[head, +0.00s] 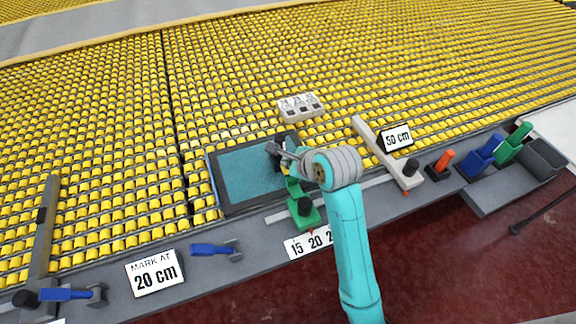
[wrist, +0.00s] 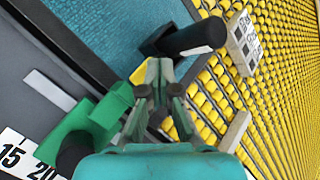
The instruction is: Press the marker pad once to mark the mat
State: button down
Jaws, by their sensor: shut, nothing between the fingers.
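The teal mat (head: 245,172) with a dark border lies in the middle of the bench, and part of it shows in the wrist view (wrist: 115,25). A green carriage (head: 308,217) with a black knob (head: 305,206) sits at the mat's right front edge, by the ruler; it also shows in the wrist view (wrist: 98,118). A dark round-ended cylinder (wrist: 195,38), possibly the marker pad, stands just beyond my fingertips. My gripper (wrist: 158,85) is shut and empty above the mat's right part, near the cylinder. I cannot tell whether they touch. My arm hides part of the carriage.
A ruler card (head: 308,243) shows 15 and 20. A sign (head: 155,273) reads MARK AT 20 cm. A blue-handled tool (head: 210,249) lies in front of the mat. Yellow rollers fill the back.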

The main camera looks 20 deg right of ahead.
jog(key=shift+f, duration=0.55)
dwell(0.4)
jog(key=shift+r, duration=1.2)
jog(key=shift+r, duration=2.55)
